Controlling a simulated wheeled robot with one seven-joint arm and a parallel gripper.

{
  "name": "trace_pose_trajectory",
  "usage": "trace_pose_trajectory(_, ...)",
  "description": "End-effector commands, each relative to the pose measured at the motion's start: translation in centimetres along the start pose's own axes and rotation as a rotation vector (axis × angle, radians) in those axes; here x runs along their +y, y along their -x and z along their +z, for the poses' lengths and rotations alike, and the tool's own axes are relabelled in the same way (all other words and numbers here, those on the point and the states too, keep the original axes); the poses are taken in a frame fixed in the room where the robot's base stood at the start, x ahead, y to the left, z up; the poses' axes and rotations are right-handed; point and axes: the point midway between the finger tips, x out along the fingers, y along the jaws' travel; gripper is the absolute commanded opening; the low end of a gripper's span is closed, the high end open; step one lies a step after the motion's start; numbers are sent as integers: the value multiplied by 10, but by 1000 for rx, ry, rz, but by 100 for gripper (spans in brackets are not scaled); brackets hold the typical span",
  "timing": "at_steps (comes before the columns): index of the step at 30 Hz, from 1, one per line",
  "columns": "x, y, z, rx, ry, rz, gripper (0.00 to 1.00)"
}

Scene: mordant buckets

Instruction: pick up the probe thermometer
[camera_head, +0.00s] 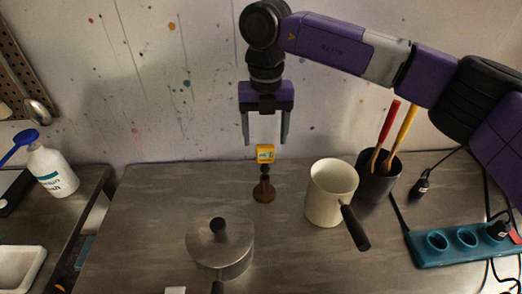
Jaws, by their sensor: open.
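The probe thermometer (265,154) appears to be the small item with a yellow square head, upright at the back middle of the metal counter. Its lower part meets a brown base (264,190), which looks like a small stand; where one ends and the other begins is hard to tell. My gripper (265,143) points down with its two fingers spread wide. In the picture the yellow head lies between and just below the fingertips. I see no contact, and the depth gap cannot be told. Nothing is between the fingers.
A cream pot (325,195) with a black handle and a dark holder (375,183) with red and yellow-handled tools stand to the right. A lidded steel pan (222,250) is in front. A teal power strip (460,247) lies far right. Counter left of the stand is clear.

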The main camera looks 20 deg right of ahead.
Motion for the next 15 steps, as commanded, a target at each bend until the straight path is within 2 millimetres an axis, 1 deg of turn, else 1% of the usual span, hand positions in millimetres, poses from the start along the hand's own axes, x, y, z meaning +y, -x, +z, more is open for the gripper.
trace_pose_trajectory(10, -1, -33, -2, 4, -1, 0, 67)
trace_pose_trajectory(15, -1, -58, -5, 5, -2, 2, 67)
